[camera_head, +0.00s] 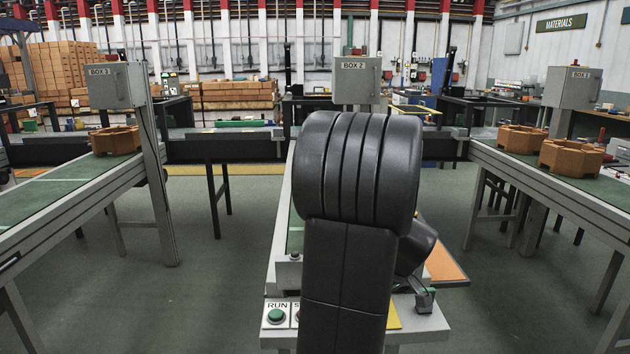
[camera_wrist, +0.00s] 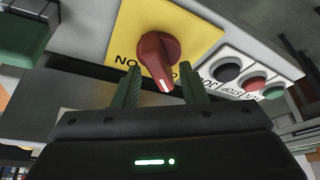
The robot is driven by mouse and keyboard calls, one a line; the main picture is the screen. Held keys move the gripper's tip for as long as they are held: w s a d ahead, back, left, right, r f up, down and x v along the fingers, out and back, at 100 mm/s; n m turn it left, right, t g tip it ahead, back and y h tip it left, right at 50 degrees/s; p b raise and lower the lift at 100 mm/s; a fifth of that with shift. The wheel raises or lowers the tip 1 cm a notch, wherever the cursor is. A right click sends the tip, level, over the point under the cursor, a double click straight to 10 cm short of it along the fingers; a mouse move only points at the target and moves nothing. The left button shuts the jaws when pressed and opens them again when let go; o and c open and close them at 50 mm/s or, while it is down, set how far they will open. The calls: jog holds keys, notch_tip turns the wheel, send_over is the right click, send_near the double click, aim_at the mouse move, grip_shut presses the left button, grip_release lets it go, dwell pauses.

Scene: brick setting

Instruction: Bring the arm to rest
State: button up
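My arm (camera_head: 345,260) rises folded in the middle of the head view and hides much of the central workstation. My gripper (camera_wrist: 160,78) shows in the wrist view with its two green-edged fingers apart. A red rotary knob (camera_wrist: 156,52) on a yellow plate (camera_wrist: 195,22) lies just ahead of the fingertips. The knob's handle points down into the gap between the fingers, and nothing is clamped. I cannot tell whether a finger touches it. The gripper fingers cannot be made out in the head view.
Black, red and green buttons (camera_wrist: 252,84) sit beside the knob. The green RUN button (camera_head: 276,316) shows on the central panel. Conveyors flank me left (camera_head: 70,195) and right (camera_head: 545,180), carrying brown octagonal parts (camera_head: 570,158). Open floor (camera_head: 215,260) lies between them.

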jog(key=m+h+p, duration=0.1)
jog(key=m+p, duration=0.2)
jog(key=shift+a+r, duration=0.1)
jog(key=shift+r, duration=0.05)
jog(key=shift+m+t+h+p, duration=0.3)
jog(key=shift+m+h+p, duration=0.3)
jog(key=shift+m, duration=0.6)
